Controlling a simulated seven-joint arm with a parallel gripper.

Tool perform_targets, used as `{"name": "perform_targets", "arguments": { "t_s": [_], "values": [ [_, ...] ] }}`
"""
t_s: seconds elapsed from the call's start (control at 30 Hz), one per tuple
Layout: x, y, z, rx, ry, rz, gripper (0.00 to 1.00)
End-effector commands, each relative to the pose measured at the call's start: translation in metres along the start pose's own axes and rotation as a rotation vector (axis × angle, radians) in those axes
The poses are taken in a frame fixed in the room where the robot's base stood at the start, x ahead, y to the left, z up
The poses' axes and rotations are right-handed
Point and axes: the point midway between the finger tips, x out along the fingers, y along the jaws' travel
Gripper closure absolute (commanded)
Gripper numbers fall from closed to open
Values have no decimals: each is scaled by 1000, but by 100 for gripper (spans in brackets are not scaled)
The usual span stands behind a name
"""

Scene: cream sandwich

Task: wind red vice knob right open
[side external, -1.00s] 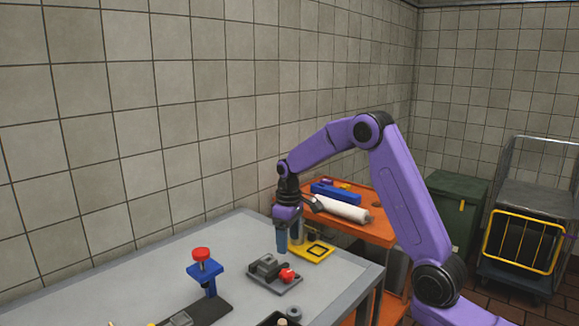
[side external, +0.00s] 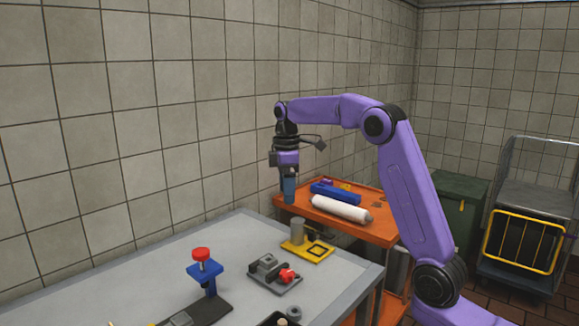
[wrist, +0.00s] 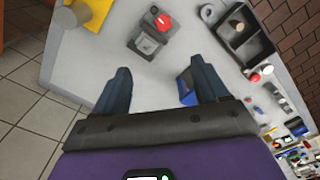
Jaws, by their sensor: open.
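The small grey vice (side external: 267,267) sits on a dark base on the grey table, with its red knob (side external: 287,276) on the right side. In the wrist view the vice (wrist: 147,42) and its red knob (wrist: 163,21) lie beyond my fingertips, towards the top of the picture. My gripper (side external: 289,202) points down, raised well above the table behind the vice. In the wrist view my gripper (wrist: 160,68) has its two fingers wide apart with nothing between them. It does not touch the vice or the knob.
A blue stand with a red top (side external: 205,270) rises left of the vice. A yellow plate (side external: 318,256) carries a grey cylinder (side external: 297,231) behind the vice. A black compartment tray (wrist: 263,50) shows in the wrist view. An orange cart (side external: 375,229) holds a white roll (side external: 338,208).

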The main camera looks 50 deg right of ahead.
Motion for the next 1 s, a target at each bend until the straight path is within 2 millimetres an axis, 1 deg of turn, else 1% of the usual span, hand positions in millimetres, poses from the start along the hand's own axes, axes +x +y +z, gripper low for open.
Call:
{"name": "perform_targets", "arguments": {
  "t_s": [0.1,0.3,0.5,0.7,1.0],
  "values": [
    [-16,1,1,-113,1,2,27],
    [-39,0,3,-297,-1,1,27],
    [-54,-2,6,-424,-2,-2,27],
    [-60,-3,7,-474,-3,-3,27],
    [-60,-3,7,-473,-3,-4,27]
  ]
}}
